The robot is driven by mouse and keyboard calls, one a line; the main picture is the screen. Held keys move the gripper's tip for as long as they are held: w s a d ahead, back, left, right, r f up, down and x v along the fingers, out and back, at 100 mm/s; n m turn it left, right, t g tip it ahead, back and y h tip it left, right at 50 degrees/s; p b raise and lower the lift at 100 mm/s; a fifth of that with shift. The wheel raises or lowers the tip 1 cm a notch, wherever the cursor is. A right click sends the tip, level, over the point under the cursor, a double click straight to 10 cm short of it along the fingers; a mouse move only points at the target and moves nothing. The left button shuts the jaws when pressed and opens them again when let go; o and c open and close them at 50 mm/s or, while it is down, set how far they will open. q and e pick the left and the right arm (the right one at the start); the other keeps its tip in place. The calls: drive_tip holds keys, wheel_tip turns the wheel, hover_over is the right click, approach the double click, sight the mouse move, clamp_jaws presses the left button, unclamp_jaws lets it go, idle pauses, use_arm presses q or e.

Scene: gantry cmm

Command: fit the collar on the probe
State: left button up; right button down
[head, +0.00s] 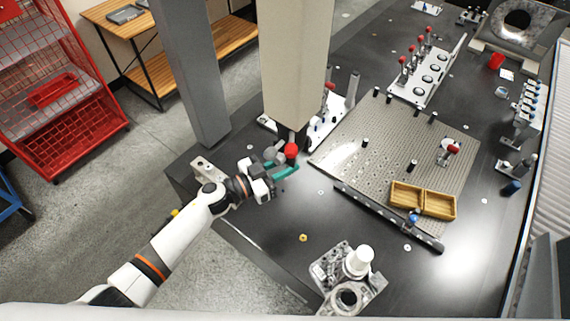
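The tall beige gantry column (296,60) comes down at the upper middle. A dark end (290,134) and a red ball (291,150) show at its foot; I take these for the probe, though its tip is hard to make out. A teal curved piece (286,169), which looks like the collar, is just below the red ball. My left gripper (272,178) reaches in from the left, its fingers at the near-left side of the teal piece. The fingers are too small to tell whether they are shut on it. My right gripper is not in view.
A perforated plate (340,152) lies right of the column with a wooden tray (422,213) on it. A dark bar (385,216) runs along its near edge. A metal fixture with a white knob (362,260) stands at the front. A small brass ring (303,238) lies on bare table.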

use_arm(q)
drive_tip(key=shift+f, duration=0.1)
drive_tip(key=o, duration=1)
drive_tip(key=b+v, duration=0.3)
drive_tip(key=v, duration=0.9)
drive_tip(key=shift+b, duration=0.35)
